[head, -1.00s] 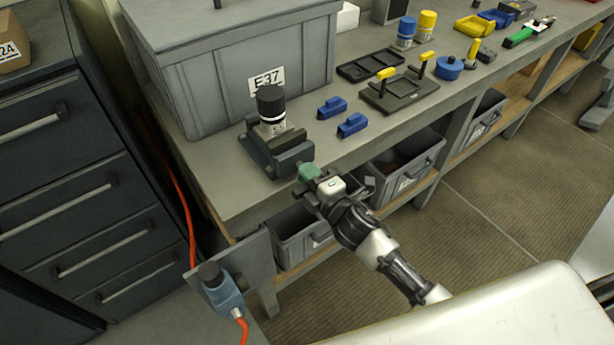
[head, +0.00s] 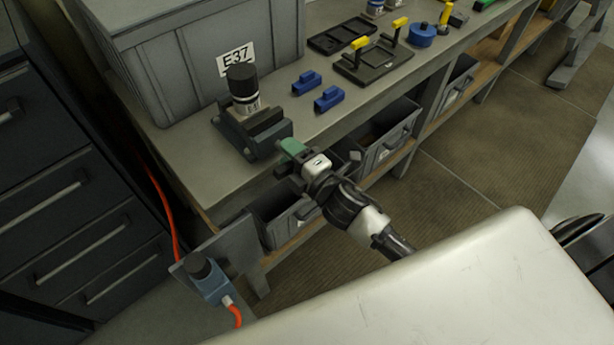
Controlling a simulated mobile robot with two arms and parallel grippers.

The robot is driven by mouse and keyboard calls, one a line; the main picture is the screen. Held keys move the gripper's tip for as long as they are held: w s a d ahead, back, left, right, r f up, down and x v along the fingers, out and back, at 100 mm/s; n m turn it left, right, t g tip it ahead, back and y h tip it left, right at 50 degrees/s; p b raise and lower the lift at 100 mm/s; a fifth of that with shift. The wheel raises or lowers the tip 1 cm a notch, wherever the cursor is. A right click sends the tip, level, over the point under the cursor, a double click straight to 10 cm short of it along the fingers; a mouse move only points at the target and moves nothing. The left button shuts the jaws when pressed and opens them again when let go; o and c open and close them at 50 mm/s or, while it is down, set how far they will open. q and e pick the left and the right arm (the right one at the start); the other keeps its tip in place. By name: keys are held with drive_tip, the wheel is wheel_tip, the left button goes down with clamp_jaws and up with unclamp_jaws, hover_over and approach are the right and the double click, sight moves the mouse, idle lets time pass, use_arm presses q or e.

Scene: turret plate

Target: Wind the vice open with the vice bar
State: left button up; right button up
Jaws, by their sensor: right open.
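The grey-blue vice (head: 262,141) sits at the near edge of the workbench, with a black-capped cylinder (head: 243,88) with a white label standing in it. A green piece (head: 292,148) shows at the vice's front right, over the bench edge; it may be part of the vice bar, but the bar's full shape is hidden by my gripper. My right gripper (head: 294,163) is open, with its fingers at the green piece; whether they touch it I cannot tell. My left gripper is not in view.
A grey crate (head: 186,68) labelled E37 stands behind the vice. Two blue blocks (head: 328,99) and a black fixture (head: 374,66) with yellow-topped handles lie to the right. Grey bins (head: 386,140) sit below the bench.

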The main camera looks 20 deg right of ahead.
use_arm(q)
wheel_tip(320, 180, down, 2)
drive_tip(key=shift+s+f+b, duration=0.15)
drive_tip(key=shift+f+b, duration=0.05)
drive_tip(key=shift+b, duration=0.8)
use_arm(e)
drive_tip(key=v, duration=1)
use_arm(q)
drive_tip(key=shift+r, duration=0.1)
